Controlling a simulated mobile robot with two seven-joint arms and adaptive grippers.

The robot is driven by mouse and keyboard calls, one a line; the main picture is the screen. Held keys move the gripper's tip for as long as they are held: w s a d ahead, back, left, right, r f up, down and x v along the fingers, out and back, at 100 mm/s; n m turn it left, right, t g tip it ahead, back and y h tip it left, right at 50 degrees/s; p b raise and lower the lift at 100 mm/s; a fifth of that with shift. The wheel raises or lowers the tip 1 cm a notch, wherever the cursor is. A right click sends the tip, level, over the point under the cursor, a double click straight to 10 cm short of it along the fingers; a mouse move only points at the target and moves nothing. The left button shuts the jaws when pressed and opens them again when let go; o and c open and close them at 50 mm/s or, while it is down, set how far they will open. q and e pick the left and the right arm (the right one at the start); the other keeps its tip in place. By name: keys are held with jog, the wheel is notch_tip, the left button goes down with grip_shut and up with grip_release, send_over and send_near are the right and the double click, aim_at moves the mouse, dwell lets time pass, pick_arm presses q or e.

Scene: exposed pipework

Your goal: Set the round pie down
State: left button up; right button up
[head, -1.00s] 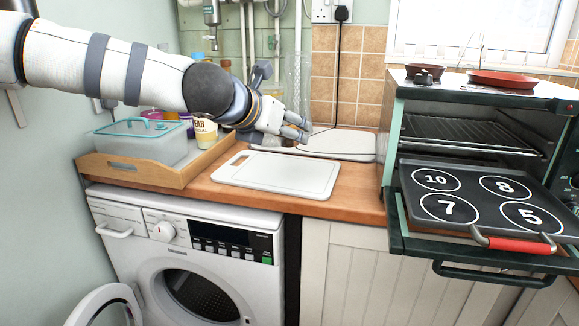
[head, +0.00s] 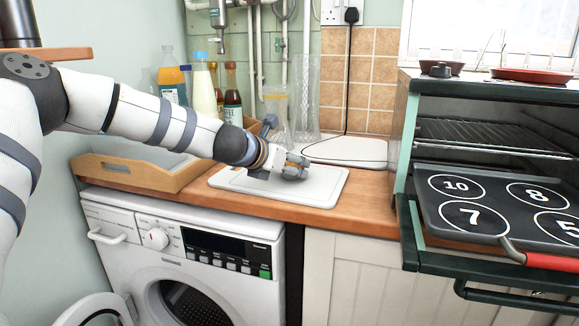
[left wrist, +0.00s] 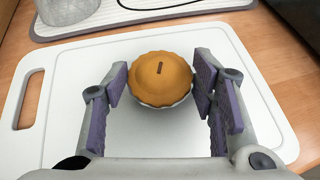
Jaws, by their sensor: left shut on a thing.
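The round pie (left wrist: 160,78), golden-brown with a dark slot on top and a pale dish below, sits between the purple pads of my left gripper (left wrist: 161,90) in the left wrist view. The gripper is shut on it. In the head view my left gripper (head: 292,168) is low over the white cutting board (head: 315,194), and the pie is mostly hidden by the fingers. The board also shows under the pie in the left wrist view (left wrist: 75,100). I cannot tell whether the pie touches the board. My right gripper is not in view.
A ridged white mat (head: 350,151) lies behind the board, with a tall clear vase (head: 305,100) near it. A wooden tray (head: 125,172) and several bottles (head: 205,90) are at left. The open oven with a numbered griddle (head: 490,208) stands at right.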

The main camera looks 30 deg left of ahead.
pick_arm(q)
jog(key=shift+f, duration=0.1)
jog(key=o, duration=0.9)
jog(key=shift+f, duration=0.15)
jog(key=o, duration=0.4)
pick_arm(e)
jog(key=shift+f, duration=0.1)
pick_arm(q)
jog(key=shift+r, duration=0.3)
jog(key=p+v, duration=0.4)
jog(key=v, duration=0.8)
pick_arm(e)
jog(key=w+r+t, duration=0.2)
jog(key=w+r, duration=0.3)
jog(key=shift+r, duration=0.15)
